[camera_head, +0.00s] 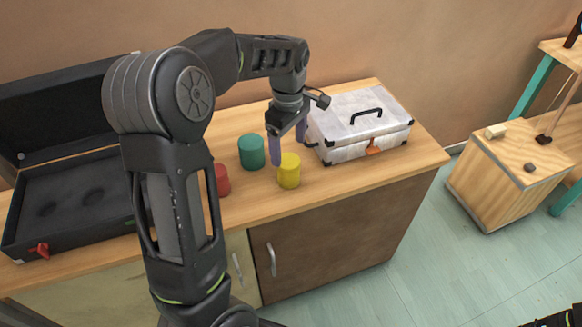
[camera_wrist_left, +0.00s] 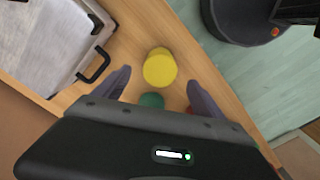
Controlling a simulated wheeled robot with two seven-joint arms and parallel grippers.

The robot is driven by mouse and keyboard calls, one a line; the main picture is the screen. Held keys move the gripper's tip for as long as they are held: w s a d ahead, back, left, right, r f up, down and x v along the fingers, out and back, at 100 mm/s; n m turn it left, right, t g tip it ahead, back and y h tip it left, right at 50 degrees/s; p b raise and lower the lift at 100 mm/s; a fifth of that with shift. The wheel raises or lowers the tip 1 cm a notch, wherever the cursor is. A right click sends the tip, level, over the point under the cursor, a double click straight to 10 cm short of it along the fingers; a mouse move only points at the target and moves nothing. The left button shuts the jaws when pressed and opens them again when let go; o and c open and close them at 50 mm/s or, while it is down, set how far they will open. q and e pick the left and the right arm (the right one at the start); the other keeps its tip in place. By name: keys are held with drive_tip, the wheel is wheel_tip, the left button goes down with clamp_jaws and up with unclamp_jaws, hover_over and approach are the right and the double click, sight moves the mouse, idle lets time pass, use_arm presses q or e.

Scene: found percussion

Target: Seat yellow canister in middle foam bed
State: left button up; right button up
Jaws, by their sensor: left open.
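The yellow canister (camera_head: 289,171) stands upright on the wooden counter, near its front edge. It also shows in the left wrist view (camera_wrist_left: 160,68), ahead of the fingertips. My left gripper (camera_head: 287,140) is open and empty above and just behind the canister, its purple fingers pointing down. In the left wrist view the two fingers (camera_wrist_left: 160,88) are spread apart. The open black case (camera_head: 75,200) lies at the left of the counter, with round hollows in its dark foam. My arm hides its right part, so I cannot tell the middle bed there. My right gripper is not clearly seen.
A green canister (camera_head: 252,152) stands left of the yellow one. A red canister (camera_head: 222,180) is partly hidden behind my arm. A closed silver case (camera_head: 358,124) stands on the right. A wooden box (camera_head: 505,180) stands on the floor at right.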

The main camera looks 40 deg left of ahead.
sight(289, 160)
use_arm(q)
drive_tip(key=shift+w+f, duration=0.1)
drive_tip(key=shift+f, duration=1.3)
wheel_tip(289, 160, down, 5)
drive_tip(key=shift+f, duration=0.1)
drive_tip(key=shift+c, duration=0.4)
drive_tip(key=c, duration=1.5)
wheel_tip(289, 160, up, 10)
drive_tip(key=shift+r, duration=0.1)
